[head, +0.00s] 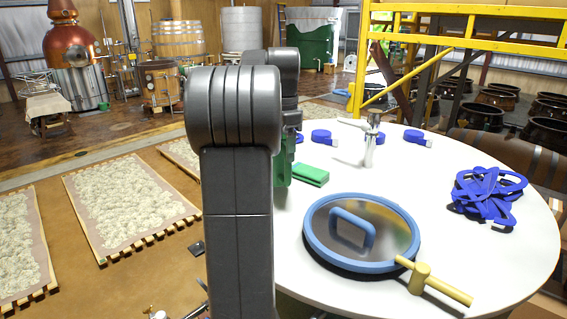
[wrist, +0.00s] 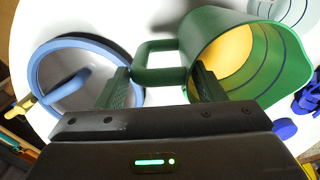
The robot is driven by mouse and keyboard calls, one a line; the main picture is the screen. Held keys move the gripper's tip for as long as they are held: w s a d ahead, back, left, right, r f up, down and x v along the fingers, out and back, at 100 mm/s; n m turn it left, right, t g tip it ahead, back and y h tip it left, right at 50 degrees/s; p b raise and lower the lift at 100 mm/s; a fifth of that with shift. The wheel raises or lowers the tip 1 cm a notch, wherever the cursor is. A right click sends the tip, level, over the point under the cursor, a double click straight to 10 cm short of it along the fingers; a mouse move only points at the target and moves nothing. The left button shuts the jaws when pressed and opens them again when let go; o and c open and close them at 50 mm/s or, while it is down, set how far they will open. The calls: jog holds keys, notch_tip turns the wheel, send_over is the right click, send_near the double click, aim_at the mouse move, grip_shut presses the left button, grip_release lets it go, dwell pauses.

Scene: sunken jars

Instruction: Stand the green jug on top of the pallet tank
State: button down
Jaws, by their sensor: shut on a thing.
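The green jug (wrist: 236,55) shows in the wrist view with its wide mouth toward the camera and yellow inside. Its handle (wrist: 156,58) lies between the two fingers of my gripper (wrist: 162,84), which is shut on it. I cannot tell whether the jug touches the table. I cannot pick out the pallet tank for sure; a pale ridged tank (head: 242,28) stands far back in the head view.
The white round table (head: 455,250) holds a blue-rimmed lid (head: 318,240), a yellow mallet (head: 436,282), a green block (head: 310,174), a metal tap (head: 369,150) and tangled blue straps (head: 489,192). A yellow railing (head: 470,41) stands behind. Pallets (head: 125,200) lie on the floor at left.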

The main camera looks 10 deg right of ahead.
jog(key=shift+f, duration=2.3)
jog(key=shift+c, duration=1.6)
grip_release()
jog(key=shift+f, duration=0.15)
notch_tip(320, 180, up, 12)
jog(key=shift+r, duration=0.15)
notch_tip(320, 180, down, 12)
jog(key=shift+f, duration=0.1)
jog(key=shift+r, duration=0.85)
